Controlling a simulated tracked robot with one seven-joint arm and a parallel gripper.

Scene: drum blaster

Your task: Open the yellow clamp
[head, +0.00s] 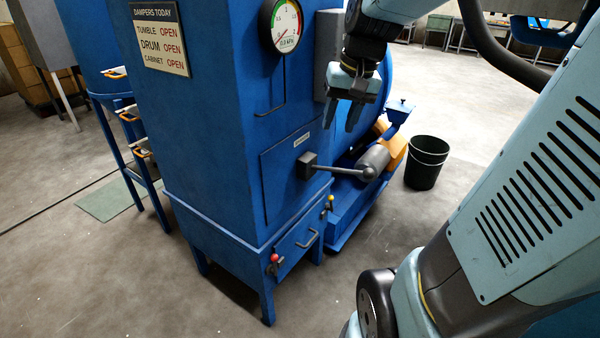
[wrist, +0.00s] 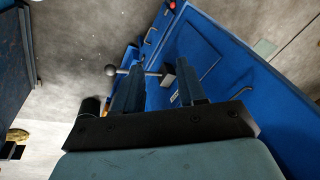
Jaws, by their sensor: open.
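The yellow clamp (head: 330,203) is a small toggle with a yellow handle at the right side of the low drawer (head: 300,240) on the blue cabinet. A matching red clamp (head: 274,259) is at the drawer's left side. My gripper (head: 342,115) is open and empty, pointing down in front of the cabinet's upper part, well above the yellow clamp and apart from it. In the wrist view my gripper (wrist: 157,68) shows its two dark fingers spread, with the cabinet beyond. I cannot make out the yellow clamp clearly in that view.
A grey lever with a ball knob (head: 369,172) sticks out from the cabinet door between my gripper and the drawer. It also shows in the wrist view (wrist: 110,70). A black bin (head: 427,163) stands at the right. The floor in front is clear.

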